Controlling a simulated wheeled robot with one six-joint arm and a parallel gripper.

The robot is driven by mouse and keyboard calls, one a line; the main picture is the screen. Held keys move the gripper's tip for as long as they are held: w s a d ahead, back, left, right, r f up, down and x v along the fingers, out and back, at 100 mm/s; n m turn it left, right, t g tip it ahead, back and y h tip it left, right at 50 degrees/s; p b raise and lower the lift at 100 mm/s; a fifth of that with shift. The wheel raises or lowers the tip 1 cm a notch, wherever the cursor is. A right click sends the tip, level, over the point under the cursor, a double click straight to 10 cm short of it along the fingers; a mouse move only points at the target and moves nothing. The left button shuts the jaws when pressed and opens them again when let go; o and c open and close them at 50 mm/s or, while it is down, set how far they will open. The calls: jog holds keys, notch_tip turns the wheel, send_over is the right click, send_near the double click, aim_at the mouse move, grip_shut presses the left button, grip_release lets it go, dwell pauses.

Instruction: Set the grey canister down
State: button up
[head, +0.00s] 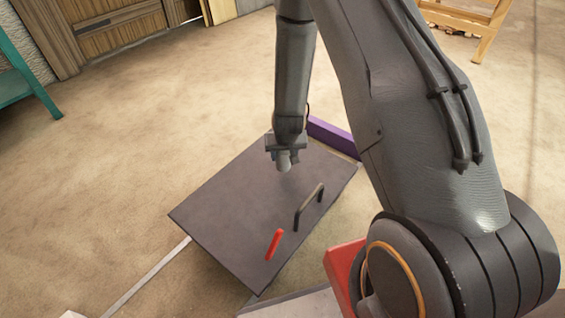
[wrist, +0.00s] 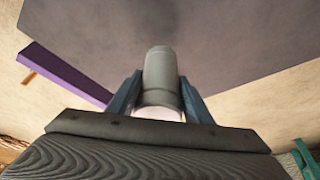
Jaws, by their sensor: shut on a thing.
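The grey canister (wrist: 161,75) is between the two fingers of my gripper (wrist: 160,97) in the wrist view. My gripper is shut on it. In the head view my gripper (head: 285,150) hangs over the far part of a dark grey tabletop (head: 225,205), with the canister (head: 284,161) showing as a small grey shape below it. I cannot tell whether the canister's lower end touches the surface.
A black bent lath (head: 308,203) and a short red bar (head: 274,244) are on the tabletop, towards the near right. A purple board (head: 333,137) runs along the far edge. The left part of the tabletop is clear. A teal stand (head: 18,85) is far left.

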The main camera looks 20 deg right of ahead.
notch_tip(320, 180, down, 3)
jog(key=shift+r+b, duration=0.1)
jog(key=shift+b, duration=0.35)
jog(key=o, duration=1.2)
